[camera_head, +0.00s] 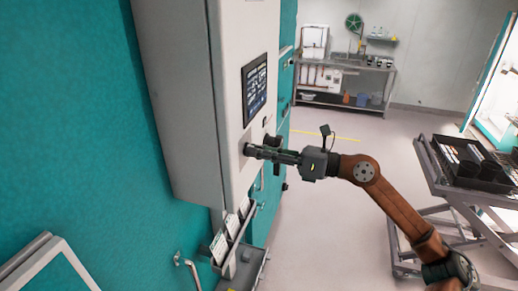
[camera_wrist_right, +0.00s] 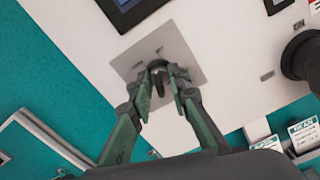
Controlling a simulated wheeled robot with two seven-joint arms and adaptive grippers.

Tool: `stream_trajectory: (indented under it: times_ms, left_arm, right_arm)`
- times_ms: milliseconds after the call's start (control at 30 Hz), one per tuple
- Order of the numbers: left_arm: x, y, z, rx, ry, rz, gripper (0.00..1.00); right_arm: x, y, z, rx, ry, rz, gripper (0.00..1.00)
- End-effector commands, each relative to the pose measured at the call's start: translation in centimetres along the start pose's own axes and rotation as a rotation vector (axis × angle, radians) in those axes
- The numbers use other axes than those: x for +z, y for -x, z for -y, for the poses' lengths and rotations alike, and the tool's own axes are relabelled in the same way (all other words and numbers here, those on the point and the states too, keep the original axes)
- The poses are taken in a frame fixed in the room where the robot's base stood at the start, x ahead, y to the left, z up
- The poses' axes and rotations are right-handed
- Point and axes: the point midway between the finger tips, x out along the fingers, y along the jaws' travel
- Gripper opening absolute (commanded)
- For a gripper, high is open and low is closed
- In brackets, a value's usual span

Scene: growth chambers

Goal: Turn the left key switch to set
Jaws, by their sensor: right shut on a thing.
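The left key switch sits on a grey square plate (camera_wrist_right: 184,45) on the white cabinet face. Its dark key (camera_wrist_right: 158,76) shows between the fingertips of my right gripper (camera_wrist_right: 164,90). In the head view my right gripper (camera_head: 249,150) reaches in from the right and meets the panel below the screen. It is shut on the key. The fingers hide part of the switch. Small marks on the plate are too small to read, so I cannot tell the key's setting. My left gripper is not in view.
A dark screen (camera_head: 255,88) is above the switch. A large black round knob (camera_wrist_right: 304,58) is beside it, near an "ON" label. Labelled cards (camera_head: 219,247) stand in a holder below. A cart with black trays (camera_head: 466,158) stands at right. The floor between is clear.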

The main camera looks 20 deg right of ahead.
Motion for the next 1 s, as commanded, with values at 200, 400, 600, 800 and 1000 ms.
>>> stream_trajectory:
  times_ms: [200, 400, 600, 800, 1000]
  left_arm:
    - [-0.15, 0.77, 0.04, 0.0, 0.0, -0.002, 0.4]
    - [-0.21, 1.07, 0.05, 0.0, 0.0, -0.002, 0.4]
    - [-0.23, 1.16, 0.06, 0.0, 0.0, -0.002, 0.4]
    - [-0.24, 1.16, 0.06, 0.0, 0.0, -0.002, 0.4]
    - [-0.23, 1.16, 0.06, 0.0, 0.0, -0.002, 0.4]
  right_arm:
    - [0.01, -0.01, -0.02, -0.001, -0.126, -0.002, 0.0]
    - [-0.02, -0.01, -0.04, 0.0, -0.193, -0.002, 0.0]
    - [-0.05, -0.01, -0.02, 0.0, -0.219, -0.001, 0.0]
    - [-0.06, -0.01, -0.01, 0.0, -0.223, -0.001, 0.0]
    - [-0.06, -0.01, 0.0, 0.0, -0.222, -0.001, 0.19]
